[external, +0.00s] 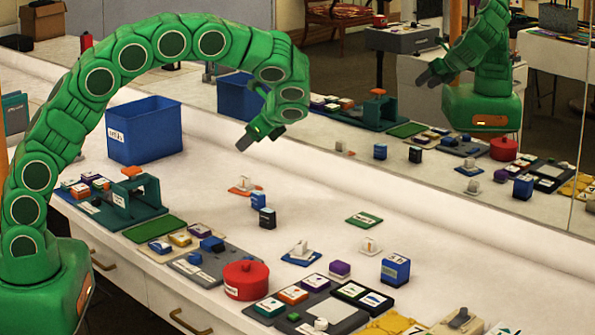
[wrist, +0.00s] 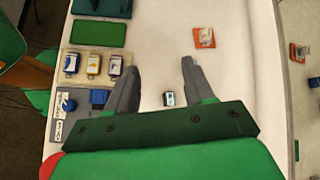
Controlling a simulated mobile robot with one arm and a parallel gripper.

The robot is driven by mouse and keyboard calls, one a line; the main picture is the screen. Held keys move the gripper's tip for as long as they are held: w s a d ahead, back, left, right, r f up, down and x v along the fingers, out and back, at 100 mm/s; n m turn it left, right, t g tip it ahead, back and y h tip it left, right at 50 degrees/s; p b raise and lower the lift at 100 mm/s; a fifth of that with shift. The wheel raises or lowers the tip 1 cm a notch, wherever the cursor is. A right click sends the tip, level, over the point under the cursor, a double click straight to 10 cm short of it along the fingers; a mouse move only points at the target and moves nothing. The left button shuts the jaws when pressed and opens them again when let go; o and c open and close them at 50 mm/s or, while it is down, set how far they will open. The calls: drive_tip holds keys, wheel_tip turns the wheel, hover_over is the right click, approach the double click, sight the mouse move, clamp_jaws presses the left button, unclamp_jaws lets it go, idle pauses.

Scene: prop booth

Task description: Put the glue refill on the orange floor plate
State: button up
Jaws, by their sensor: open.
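The orange floor plate (external: 238,190) lies on the white counter with a small white block standing on it. It also shows in the wrist view (wrist: 198,44), at the upper right. A small blue box (external: 258,201) and a black box (external: 267,219) stand close together in front of the plate. Labels are too small to read, so I cannot tell which thing is the glue refill. My gripper (external: 257,137) is open and empty, above the counter behind these boxes. In the wrist view, one small dark box (wrist: 168,99) with a pale top shows between the fingers (wrist: 160,75).
A blue bin (external: 145,132), a teal stand (external: 137,203) and a green mat (external: 155,229) lie left. A red pot (external: 246,281) and grey trays stand in front. Green (external: 364,220) and blue (external: 301,258) plates lie right. A mirror backs the counter. The counter behind the boxes is clear.

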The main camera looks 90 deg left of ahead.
drive_tip(key=s+d+r+n+t+h, duration=0.15)
drive_tip(key=s+d+r, duration=0.25)
drive_tip(key=s+d, duration=0.55)
drive_tip(key=s+d+r+n+t+h, duration=0.1)
drive_tip(key=s+d+r+n+h, duration=0.15)
drive_tip(key=s+d, duration=0.7)
drive_tip(key=s+d+t+h, duration=0.1)
drive_tip(key=s+d, duration=0.6)
drive_tip(key=d, duration=0.2)
drive_tip(key=s+d+f+n+t+h, duration=0.1)
drive_tip(key=s+d+h, duration=0.1)
drive_tip(key=s+d, duration=0.5)
drive_tip(key=d, duration=0.3)
drive_tip(key=shift+s+f+n, duration=0.15)
drive_tip(key=shift+s+n, duration=0.15)
